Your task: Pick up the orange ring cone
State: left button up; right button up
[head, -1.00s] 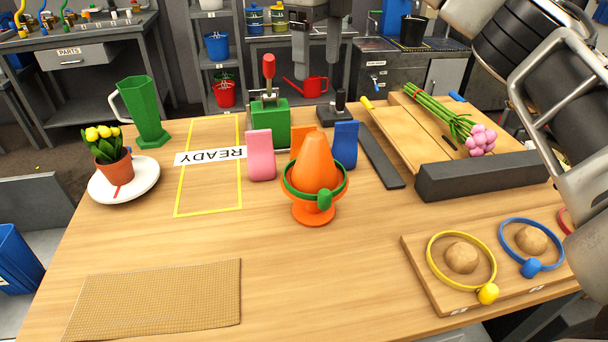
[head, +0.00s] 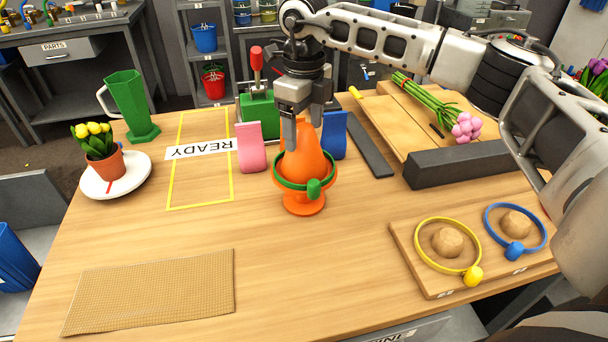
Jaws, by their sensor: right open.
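The orange ring cone (head: 306,160) stands upright on the table, on a round orange foot. A green ring (head: 291,184) with a green knob sits around its lower body. My right gripper (head: 303,133) points down at the cone's top with its jaws open. One finger shows in front of the cone's upper left side, the other at its upper right; the cone's tip is hidden behind the gripper. I cannot tell whether the fingers touch it. My left gripper is not in view.
Pink (head: 249,148) and blue (head: 334,136) blocks stand close behind the cone, with a green press (head: 258,107) behind them. A dark bar (head: 460,165) and a ring board (head: 405,243) lie to the right. The table in front is clear up to a woven mat (head: 150,290).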

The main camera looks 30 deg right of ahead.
jog(key=shift+f, duration=0.35)
jog(key=c, duration=1.3)
jog(key=shift+r, duration=0.15)
jog(key=shift+c, duration=0.2)
